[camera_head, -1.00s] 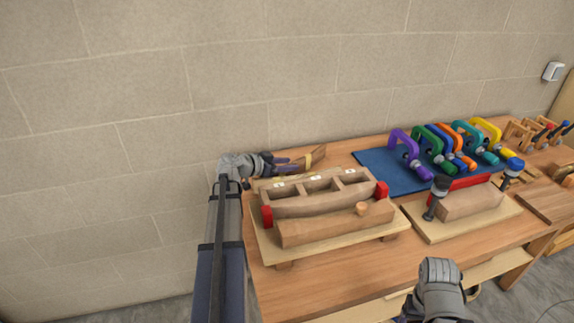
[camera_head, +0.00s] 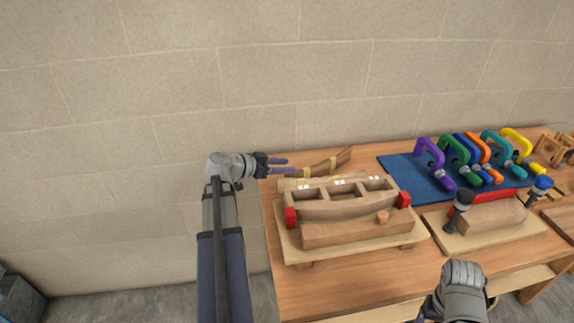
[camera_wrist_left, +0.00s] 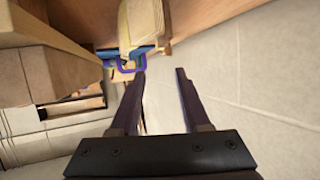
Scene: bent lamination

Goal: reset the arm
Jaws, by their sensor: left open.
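My left gripper (camera_head: 280,166) is open and empty. It points right, over the back left corner of the workbench, near the wall. In the left wrist view its two dark fingers (camera_wrist_left: 160,88) stand apart with nothing between them. The wooden bending form (camera_head: 350,207) with red end blocks lies to the right of and below the gripper in the head view. My right arm (camera_head: 462,282) shows at the bottom right; its fingertips are not in view.
Wooden strips (camera_head: 325,167) lie behind the form. Several coloured clamps (camera_head: 466,158) stand on a blue mat (camera_head: 402,172). A second board with a wooden block (camera_head: 488,218) and red strip stands at the right. The bench front (camera_head: 330,290) is clear. The stone wall (camera_head: 150,80) is close behind.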

